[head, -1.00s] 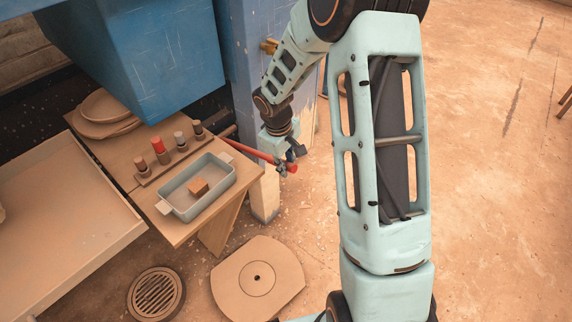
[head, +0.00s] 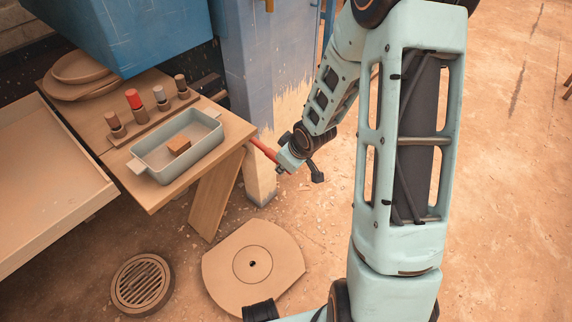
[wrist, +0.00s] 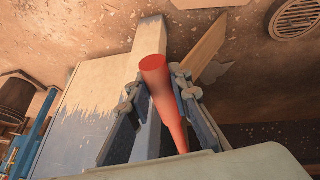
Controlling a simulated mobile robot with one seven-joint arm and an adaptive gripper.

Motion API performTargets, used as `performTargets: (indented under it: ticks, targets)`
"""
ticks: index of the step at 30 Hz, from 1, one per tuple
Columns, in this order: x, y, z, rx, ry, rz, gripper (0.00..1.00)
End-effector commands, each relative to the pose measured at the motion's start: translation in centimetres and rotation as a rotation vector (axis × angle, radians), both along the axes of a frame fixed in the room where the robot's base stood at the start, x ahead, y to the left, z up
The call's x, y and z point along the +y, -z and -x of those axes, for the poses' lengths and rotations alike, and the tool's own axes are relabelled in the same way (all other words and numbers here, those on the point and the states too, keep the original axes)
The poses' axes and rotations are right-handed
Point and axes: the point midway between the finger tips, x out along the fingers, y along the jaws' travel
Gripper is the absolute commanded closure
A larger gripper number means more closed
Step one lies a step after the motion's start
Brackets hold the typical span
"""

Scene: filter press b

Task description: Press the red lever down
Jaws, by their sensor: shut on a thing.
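The red lever (head: 262,149) sticks out past the right end of the wooden bench, beside the blue pillar. In the head view it slants down to the right, and its outer end is hidden at my gripper (head: 284,167). In the wrist view the lever's thick red end (wrist: 156,68) lies between the two fingers of my gripper (wrist: 154,86), one finger on each side. My gripper is shut on the lever near this end. The lever's inner end and pivot are hidden in both views.
A blue pillar (head: 245,85) stands behind the lever. A round plate (head: 252,285) and a grate (head: 142,285) lie below. The floor right is open.

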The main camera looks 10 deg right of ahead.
Motion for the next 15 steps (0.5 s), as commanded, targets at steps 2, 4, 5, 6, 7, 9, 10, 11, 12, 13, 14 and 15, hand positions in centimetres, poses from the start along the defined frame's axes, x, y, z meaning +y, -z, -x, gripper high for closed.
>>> performTargets:
  ticks: [2, 4, 5, 6, 7, 9, 10, 11, 12, 13, 14, 15]
  targets:
    - [0.0, 1.5, 0.1, -0.014, 0.001, -0.014, 1.00]
    - [0.1, 1.9, 0.0, -0.028, 0.001, -0.024, 1.00]
    - [0.2, 2.1, -0.1, -0.033, 0.000, -0.027, 1.00]
    - [0.2, 2.3, -0.2, -0.040, 0.000, -0.031, 1.00]
    - [0.2, 2.4, -0.2, -0.044, -0.001, -0.035, 1.00]
    - [0.3, 2.6, -0.3, -0.051, -0.001, -0.039, 1.00]
    - [0.3, 2.6, -0.3, -0.054, -0.001, -0.040, 1.00]
    - [0.3, 2.7, -0.3, -0.055, -0.001, -0.042, 1.00]
    - [0.3, 2.7, -0.3, -0.058, -0.001, -0.044, 1.00]
    - [0.3, 2.7, -0.3, -0.058, -0.001, -0.045, 1.00]
    - [0.3, 2.8, -0.3, -0.059, -0.001, -0.045, 1.00]
    - [0.3, 2.8, -0.4, -0.060, -0.001, -0.046, 1.00]
